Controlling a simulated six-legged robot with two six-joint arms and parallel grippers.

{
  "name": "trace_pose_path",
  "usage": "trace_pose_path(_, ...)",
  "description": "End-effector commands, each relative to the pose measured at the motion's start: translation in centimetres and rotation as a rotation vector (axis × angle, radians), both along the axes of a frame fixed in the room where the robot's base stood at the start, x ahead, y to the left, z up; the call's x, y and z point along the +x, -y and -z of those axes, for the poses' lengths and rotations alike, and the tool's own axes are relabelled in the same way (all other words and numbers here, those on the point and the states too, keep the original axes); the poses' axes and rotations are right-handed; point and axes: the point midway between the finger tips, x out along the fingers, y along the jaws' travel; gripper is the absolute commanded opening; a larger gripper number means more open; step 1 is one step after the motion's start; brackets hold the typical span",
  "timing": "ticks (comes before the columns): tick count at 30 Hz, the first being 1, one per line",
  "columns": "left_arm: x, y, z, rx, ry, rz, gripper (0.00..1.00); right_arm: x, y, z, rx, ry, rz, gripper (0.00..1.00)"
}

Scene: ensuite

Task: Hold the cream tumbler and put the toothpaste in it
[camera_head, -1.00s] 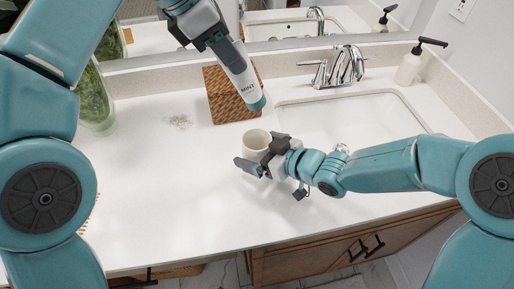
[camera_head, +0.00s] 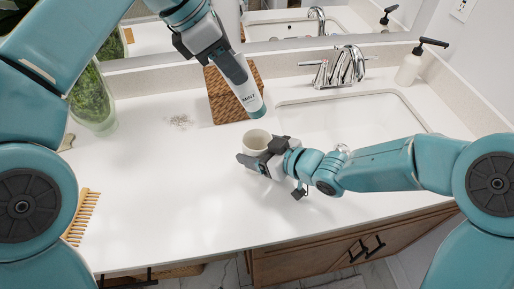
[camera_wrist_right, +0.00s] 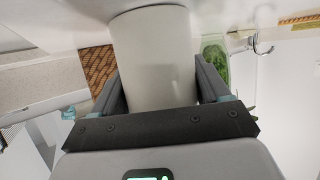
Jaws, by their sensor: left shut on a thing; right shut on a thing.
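The cream tumbler (camera_head: 256,142) stands on the white counter with its open mouth up. My right gripper (camera_head: 262,160) is shut on it from the front right. The right wrist view shows the tumbler (camera_wrist_right: 155,58) between the two fingers (camera_wrist_right: 160,90). The toothpaste (camera_head: 244,88) is a white tube marked MINT with a teal cap. My left gripper (camera_head: 220,58) is shut on its upper end and holds it tilted, cap down to the right. The cap (camera_head: 257,111) is above and behind the tumbler's mouth in the head view, apart from it.
A woven brown tray (camera_head: 222,105) lies behind the toothpaste. The sink (camera_head: 350,115) with a chrome faucet (camera_head: 340,68) is at the right, and a soap dispenser (camera_head: 411,66) stands behind it. A wooden comb (camera_head: 82,215) and a green plant vase (camera_head: 92,100) are at the left.

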Motion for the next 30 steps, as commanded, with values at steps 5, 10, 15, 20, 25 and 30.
trace_pose_path(5, 0.0, 0.0, 1.3, 0.000, -0.001, 0.000, 0.00, 0.0, 0.0, 0.1, -0.002, -0.001, 0.000, 0.38)
trace_pose_path(10, 0.0, 0.0, 2.4, 0.000, -0.001, 0.000, 0.00, 0.0, 0.0, 0.1, -0.002, -0.001, 0.000, 0.38)
trace_pose_path(15, 0.0, 0.0, 3.7, 0.000, -0.001, 0.000, 0.00, 0.0, 0.0, 0.1, -0.002, -0.001, 0.000, 0.38)
trace_pose_path(20, 0.0, 0.0, 4.8, 0.000, -0.001, 0.000, 0.00, 0.0, 0.0, 0.1, -0.002, -0.002, 0.000, 0.38)
trace_pose_path(25, 0.0, 0.0, 6.0, -0.001, 0.000, 0.000, 0.00, 0.0, 0.0, 0.1, -0.002, -0.002, 0.000, 0.38)
trace_pose_path(30, 0.0, 0.0, 7.2, 0.000, -0.001, 0.000, 0.00, 0.0, 0.0, 0.1, -0.002, -0.002, 0.000, 0.38)
